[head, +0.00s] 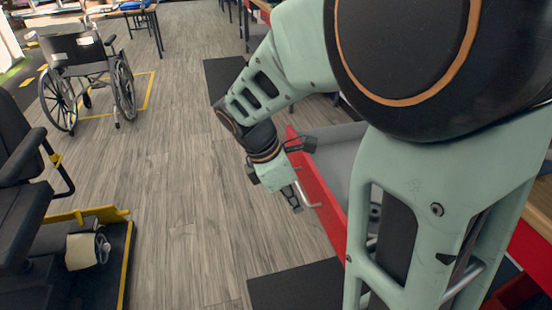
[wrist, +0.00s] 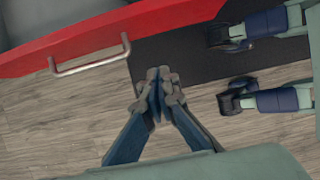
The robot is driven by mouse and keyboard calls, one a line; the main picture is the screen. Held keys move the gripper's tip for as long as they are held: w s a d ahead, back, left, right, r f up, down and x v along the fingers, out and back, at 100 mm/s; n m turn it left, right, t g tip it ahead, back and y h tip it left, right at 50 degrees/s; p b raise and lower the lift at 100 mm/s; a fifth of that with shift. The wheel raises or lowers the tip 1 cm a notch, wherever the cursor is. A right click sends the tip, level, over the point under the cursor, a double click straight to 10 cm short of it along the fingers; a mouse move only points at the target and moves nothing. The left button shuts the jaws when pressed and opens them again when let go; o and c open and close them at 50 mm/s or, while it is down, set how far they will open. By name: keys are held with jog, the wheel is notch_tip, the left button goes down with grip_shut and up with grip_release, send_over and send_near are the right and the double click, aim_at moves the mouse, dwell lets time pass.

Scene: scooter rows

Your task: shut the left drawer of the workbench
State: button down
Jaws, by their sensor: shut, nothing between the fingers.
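A red-fronted drawer (head: 318,192) of the workbench stands pulled out, with its grey inside partly showing behind my arm. Its silver bar handle (head: 306,194) is on the front face. My gripper (head: 296,204) is just in front of this face, close to the handle, pointing down. In the wrist view the red drawer front (wrist: 150,28) crosses the top, with the handle (wrist: 90,62) to the left of my gripper (wrist: 158,76). The fingertips are together and empty, and appear apart from the front and handle. My arm hides much of the workbench.
A dark floor mat (head: 298,286) lies below the drawer. A wheelchair (head: 85,75) stands at the back left. A black seat (head: 22,185) and a yellow-edged black platform (head: 105,262) are at the left. The wood floor (head: 185,190) between is clear.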

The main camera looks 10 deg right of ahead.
jog(key=b+x, duration=0.2)
jog(key=x, duration=0.6)
send_over(326, 228)
jog(key=a, duration=0.2)
jog(key=shift+s+a+r, duration=0.15)
jog(key=shift+a, duration=0.05)
jog(key=shift+d, duration=0.1)
